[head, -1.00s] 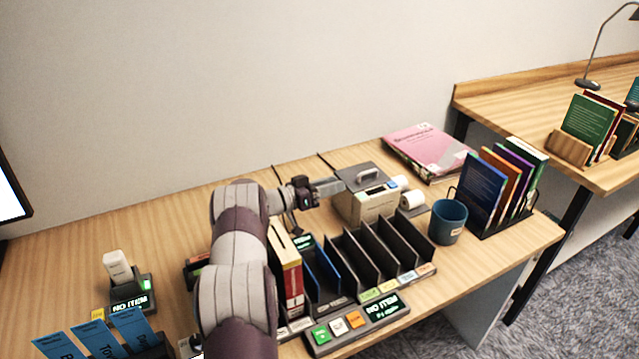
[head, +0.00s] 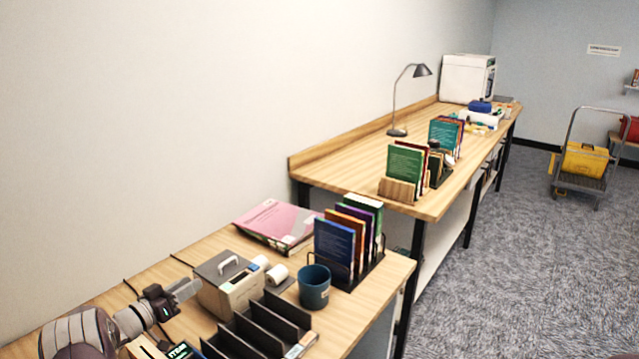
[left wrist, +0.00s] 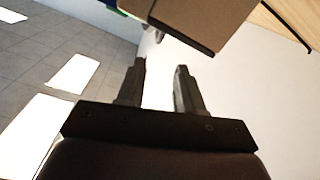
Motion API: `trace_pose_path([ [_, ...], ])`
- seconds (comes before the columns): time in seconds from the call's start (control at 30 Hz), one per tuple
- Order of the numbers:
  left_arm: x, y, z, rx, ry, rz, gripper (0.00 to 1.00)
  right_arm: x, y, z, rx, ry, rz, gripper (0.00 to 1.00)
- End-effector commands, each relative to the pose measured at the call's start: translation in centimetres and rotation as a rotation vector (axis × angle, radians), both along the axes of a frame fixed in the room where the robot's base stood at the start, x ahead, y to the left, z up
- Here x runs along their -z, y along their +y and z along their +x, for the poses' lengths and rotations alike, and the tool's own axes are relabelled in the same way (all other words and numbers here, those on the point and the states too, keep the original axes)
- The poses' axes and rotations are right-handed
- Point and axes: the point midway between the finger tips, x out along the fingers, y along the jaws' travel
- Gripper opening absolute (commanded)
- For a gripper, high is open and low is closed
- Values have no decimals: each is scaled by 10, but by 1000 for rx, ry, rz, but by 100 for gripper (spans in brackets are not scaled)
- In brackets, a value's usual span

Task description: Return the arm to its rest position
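My left arm reaches in from the lower left in the head view. Its gripper (head: 186,289) hangs over the near desk, just left of a grey and beige box-shaped device (head: 232,290) with a handle on top. In the left wrist view the two fingers of my left gripper (left wrist: 159,85) stand apart with an empty gap between them. A brown box-like edge (left wrist: 200,20) shows just beyond the fingertips; I cannot tell whether it touches them. My right gripper is in neither view.
Black divider slots (head: 262,330), a blue cup (head: 314,287), a rack of books (head: 348,240) and a pink book (head: 277,222) crowd the near desk (head: 350,320). A longer desk (head: 350,152) with a lamp (head: 398,100) stands behind.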

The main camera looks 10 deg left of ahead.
Motion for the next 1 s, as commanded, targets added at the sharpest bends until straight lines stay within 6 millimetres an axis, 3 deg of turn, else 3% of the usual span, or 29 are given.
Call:
trace_pose_path([
  [0.03,-23,-10,11,-44,12,34,36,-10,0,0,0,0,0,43],
  [0.13,-63,-40,27,-220,127,148,36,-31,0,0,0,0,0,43],
  [0.2,-84,-75,10,-340,300,255,36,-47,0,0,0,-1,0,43],
  [0.27,-90,-112,-36,-393,511,348,36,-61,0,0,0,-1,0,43],
  [0.3,-86,-133,-73,-396,643,396,36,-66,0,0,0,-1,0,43],
  [0.4,-79,-176,-162,-344,911,477,36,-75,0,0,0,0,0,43],
  [0.5,-76,-207,-238,-258,1106,523,36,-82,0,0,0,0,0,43],
  [0.63,-75,-230,-303,-164,1260,549,36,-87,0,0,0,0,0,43],
  [0.77,-74,-238,-328,-124,1317,556,36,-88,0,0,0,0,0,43],
  [1.0,-73,-238,-329,-123,1322,556,36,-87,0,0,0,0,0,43],
])
